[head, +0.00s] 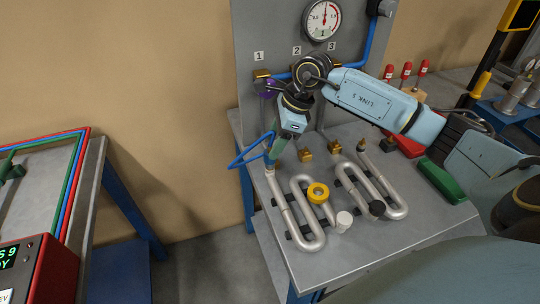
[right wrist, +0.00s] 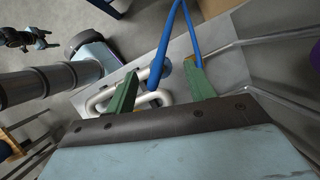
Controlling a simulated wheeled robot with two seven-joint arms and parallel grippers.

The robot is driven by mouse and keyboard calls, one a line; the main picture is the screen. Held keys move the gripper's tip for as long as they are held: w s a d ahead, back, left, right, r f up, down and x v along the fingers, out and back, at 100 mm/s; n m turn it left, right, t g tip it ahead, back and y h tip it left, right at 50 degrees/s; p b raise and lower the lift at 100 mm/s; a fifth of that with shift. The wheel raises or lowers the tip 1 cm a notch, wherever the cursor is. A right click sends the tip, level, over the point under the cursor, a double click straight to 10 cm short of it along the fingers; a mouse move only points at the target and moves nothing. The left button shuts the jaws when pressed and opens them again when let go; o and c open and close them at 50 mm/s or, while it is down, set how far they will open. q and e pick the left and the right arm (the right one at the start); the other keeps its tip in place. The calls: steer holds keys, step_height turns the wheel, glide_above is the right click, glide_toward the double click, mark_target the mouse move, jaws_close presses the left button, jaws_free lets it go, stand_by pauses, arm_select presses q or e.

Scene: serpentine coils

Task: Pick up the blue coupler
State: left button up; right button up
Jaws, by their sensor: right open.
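The blue coupler (right wrist: 156,76) shows in the right wrist view as a blue piece at the end of a blue hose (right wrist: 183,20). It lies between the two green fingers of my right gripper (right wrist: 163,69), with gaps to each side. In the head view my right gripper (head: 274,154) points down at the left end of the coil pipe (head: 281,200). The blue hose (head: 246,158) loops out to its left there, and the coupler is largely hidden by the fingers. My right gripper is open.
A panel (head: 258,30) with a gauge (head: 321,19) stands behind the table (head: 375,240). A yellow ring (head: 318,193), a white cap (head: 344,219), a black cap (head: 377,208), brass fittings (head: 305,155) and a green block (head: 441,181) are nearby. The table's front right is clear.

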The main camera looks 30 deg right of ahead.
mark_target(269, 151)
steer(key=x, duration=0.4)
steer(key=c, duration=1.1)
